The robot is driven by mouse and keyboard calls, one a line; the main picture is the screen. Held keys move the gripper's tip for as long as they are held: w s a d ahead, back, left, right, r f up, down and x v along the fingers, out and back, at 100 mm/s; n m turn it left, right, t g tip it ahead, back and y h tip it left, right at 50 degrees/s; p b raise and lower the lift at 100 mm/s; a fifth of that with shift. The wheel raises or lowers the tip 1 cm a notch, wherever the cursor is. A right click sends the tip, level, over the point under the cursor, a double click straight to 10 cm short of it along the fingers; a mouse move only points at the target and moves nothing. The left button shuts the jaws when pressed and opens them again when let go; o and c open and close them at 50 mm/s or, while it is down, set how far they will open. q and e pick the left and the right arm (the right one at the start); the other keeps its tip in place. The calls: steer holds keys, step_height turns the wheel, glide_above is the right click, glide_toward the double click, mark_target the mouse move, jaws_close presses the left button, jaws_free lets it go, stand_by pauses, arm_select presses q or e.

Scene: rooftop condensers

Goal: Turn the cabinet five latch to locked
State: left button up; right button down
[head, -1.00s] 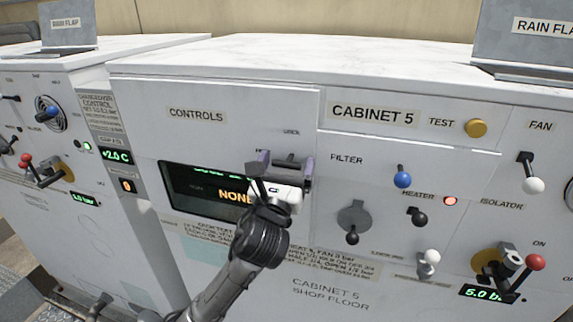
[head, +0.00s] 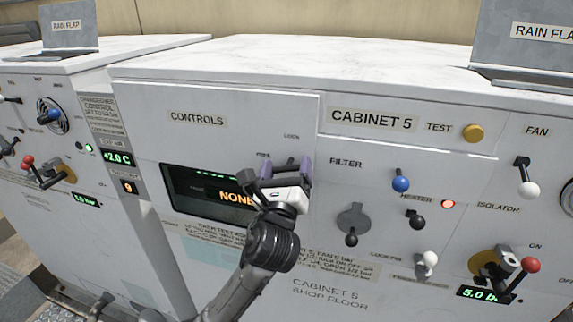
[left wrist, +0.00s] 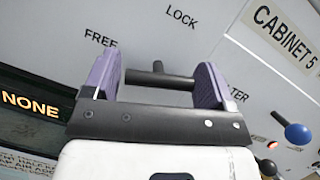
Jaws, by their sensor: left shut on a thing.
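My left gripper (head: 285,168) is at the CONTROLS door of cabinet 5 (head: 215,104), beside the dark display. Its purple fingers also show in the left wrist view (left wrist: 155,85). They are shut on the dark latch handle (left wrist: 158,78), a bar that spans between them with a short stub sticking up. The FREE label (left wrist: 100,37) is at the upper left of the handle and the LOCK label (left wrist: 181,17) is above it and slightly right. In the head view the gripper hides the latch. My right gripper is not in view.
Right of the latch are a blue-knobbed filter lever (head: 401,181), a grey rotary handle (head: 352,220), a black heater knob (head: 416,219) and a red-knobbed isolator lever (head: 530,265). The display (head: 200,192) reads NONE. A neighbouring cabinet (head: 50,215) stands at the left.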

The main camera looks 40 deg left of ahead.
arm_select(q)
steer(key=n+g, duration=0.1)
steer(key=n, duration=0.1)
steer(key=n+y+p, duration=0.1)
steer(key=n, duration=0.2)
steer(key=shift+r+g+p, duration=0.1)
steer(key=shift+g+p, duration=0.2)
steer(key=shift+g, duration=0.1)
steer(key=n+g+y+p, duration=0.1)
steer(key=n+g+p, duration=0.1)
steer(key=n, duration=0.3)
steer(key=n+g+p, duration=0.1)
steer(key=n+p, duration=0.1)
steer(key=n, duration=0.1)
steer(key=shift+n+g, duration=0.3)
steer(key=shift+n, duration=0.1)
steer(key=n+p, duration=0.1)
steer(key=n, duration=0.1)
steer(key=shift+n+g, duration=0.3)
steer(key=shift+g, duration=0.1)
steer(key=shift+n+h+p, duration=0.3)
steer(key=shift+n+p, duration=0.1)
steer(key=shift+n, duration=0.1)
steer(key=o, duration=0.8)
